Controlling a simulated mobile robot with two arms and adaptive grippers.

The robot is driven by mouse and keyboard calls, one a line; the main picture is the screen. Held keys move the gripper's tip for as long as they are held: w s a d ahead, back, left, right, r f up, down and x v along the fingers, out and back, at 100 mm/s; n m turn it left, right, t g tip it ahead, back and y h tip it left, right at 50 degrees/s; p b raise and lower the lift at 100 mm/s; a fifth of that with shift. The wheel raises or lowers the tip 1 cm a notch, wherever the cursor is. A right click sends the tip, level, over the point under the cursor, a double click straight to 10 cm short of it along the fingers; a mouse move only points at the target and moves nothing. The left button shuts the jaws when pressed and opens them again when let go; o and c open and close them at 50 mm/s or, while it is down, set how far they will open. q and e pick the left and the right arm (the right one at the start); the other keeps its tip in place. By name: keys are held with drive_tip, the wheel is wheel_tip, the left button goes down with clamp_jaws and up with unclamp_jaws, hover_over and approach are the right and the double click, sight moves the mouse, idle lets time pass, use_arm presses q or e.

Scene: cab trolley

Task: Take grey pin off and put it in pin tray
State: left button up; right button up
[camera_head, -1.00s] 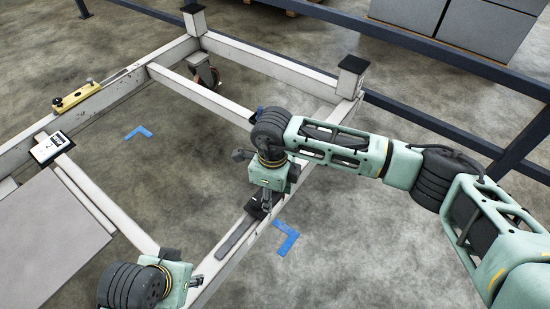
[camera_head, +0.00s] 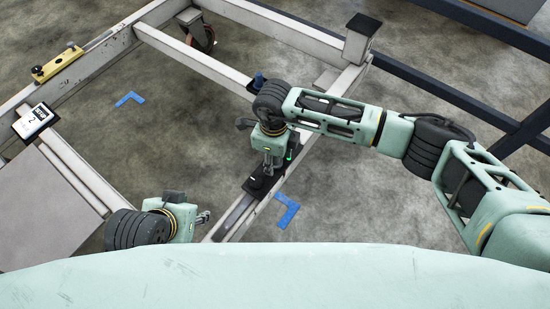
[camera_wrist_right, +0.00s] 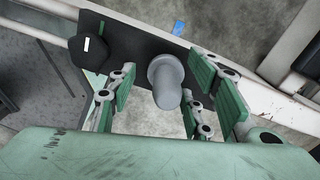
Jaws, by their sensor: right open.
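The grey pin (camera_wrist_right: 165,82) stands up with a rounded top from a dark plate (camera_wrist_right: 128,50) in the right wrist view. My right gripper (camera_wrist_right: 170,103) is open, with green finger pads on both sides of the pin and gaps between. In the head view this gripper (camera_head: 272,168) points down at the dark plate (camera_head: 256,186) on the trolley's near rail, and the pin cannot be made out there. My left gripper (camera_head: 203,217) is at the lower left, near the rail; its finger opening is unclear. I cannot identify the pin tray for certain.
A black knob (camera_wrist_right: 89,50) with a white mark stands beside the pin. The pale trolley frame (camera_head: 200,58) has a black-capped corner post (camera_head: 361,35). A yellow level (camera_head: 54,64) and a display device (camera_head: 33,121) lie at left. Blue floor marks show open concrete.

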drive_tip(key=shift+f, duration=0.3)
use_arm(q)
drive_tip(key=shift+w+d+r, duration=0.1)
drive_tip(key=shift+w, duration=0.3)
use_arm(e)
drive_tip(key=shift+c, duration=0.3)
drive_tip(key=shift+s, duration=0.1)
clamp_jaws()
drive_tip(key=shift+r, duration=0.1)
wheel_tip(320, 180, up, 4)
drive_tip(key=shift+r+p, duration=0.1)
drive_tip(key=shift+p, duration=0.55)
use_arm(q)
drive_tip(key=shift+s+a+f+g+p, duration=0.2)
drive_tip(key=shift+s+f+g+p, duration=0.2)
drive_tip(key=shift+s+f+p, duration=0.25)
drive_tip(key=shift+s+a+f+g+p, duration=0.2)
drive_tip(key=shift+s+f+g+p, duration=0.25)
drive_tip(key=shift+s, duration=0.3)
use_arm(e)
drive_tip(key=s+d+r, duration=0.3)
drive_tip(key=s+r, duration=0.3)
drive_tip(key=s, duration=0.5)
drive_tip(key=shift+d+r, duration=0.2)
drive_tip(key=shift+r, duration=0.15)
